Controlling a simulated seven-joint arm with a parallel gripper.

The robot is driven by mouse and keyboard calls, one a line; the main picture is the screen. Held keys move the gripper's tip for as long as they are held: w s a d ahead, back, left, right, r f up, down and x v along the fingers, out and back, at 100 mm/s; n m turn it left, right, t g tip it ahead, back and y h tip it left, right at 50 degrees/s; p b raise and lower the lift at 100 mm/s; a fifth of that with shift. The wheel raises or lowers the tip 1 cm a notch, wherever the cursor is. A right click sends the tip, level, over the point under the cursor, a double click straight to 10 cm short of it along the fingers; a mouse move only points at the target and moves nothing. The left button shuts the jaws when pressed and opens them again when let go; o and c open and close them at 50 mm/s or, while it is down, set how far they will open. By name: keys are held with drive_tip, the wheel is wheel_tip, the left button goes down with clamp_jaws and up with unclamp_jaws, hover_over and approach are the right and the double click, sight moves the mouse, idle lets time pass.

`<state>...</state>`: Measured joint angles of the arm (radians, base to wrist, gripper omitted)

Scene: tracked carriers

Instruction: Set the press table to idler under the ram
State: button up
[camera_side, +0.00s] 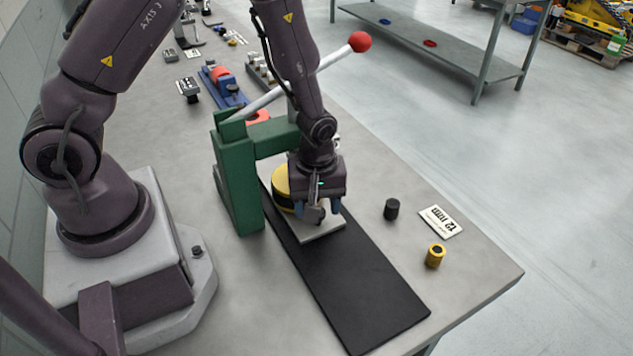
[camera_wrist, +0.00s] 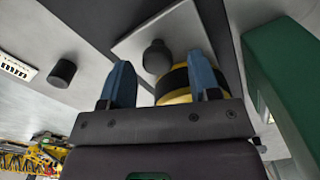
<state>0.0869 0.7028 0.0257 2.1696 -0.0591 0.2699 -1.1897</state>
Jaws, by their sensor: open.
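The press table is a pale square plate (camera_side: 322,233) on a black track (camera_side: 360,290), beside the green press (camera_side: 236,180). A yellow and black round part (camera_side: 281,188), perhaps the idler, stands on the plate; it also shows in the wrist view (camera_wrist: 176,82). A dark round knob (camera_wrist: 157,56) rises from the plate near its front edge. My gripper (camera_side: 318,207) is open, low over the plate. In the wrist view its blue fingers (camera_wrist: 160,82) are on either side of the knob, and I cannot tell whether they touch it. The ram is hidden behind my arm.
A black cylinder (camera_side: 391,209), a yellow cylinder (camera_side: 435,256) and a printed card (camera_side: 440,221) lie right of the track. The press lever (camera_side: 325,62) with a red ball (camera_side: 360,42) slants up behind my arm. Blue tooling (camera_side: 225,88) stands farther back. The track's front is clear.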

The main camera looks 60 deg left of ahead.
wheel_tip(320, 180, up, 12)
drive_tip(key=shift+r, duration=0.2)
idle(0.4)
drive_tip(key=s+a+r+m+t, duration=0.1)
drive_tip(key=s+r+m+t, duration=0.1)
drive_tip(key=s+r+m, duration=0.4)
drive_tip(key=s+a+r+m+t, duration=0.1)
drive_tip(key=s+r+m+t, duration=0.2)
drive_tip(key=r, duration=0.9)
drive_tip(key=s+m, duration=0.3)
drive_tip(key=m, duration=0.1)
drive_tip(key=shift+s+m+t, duration=0.2)
drive_tip(key=shift+m+t, duration=0.1)
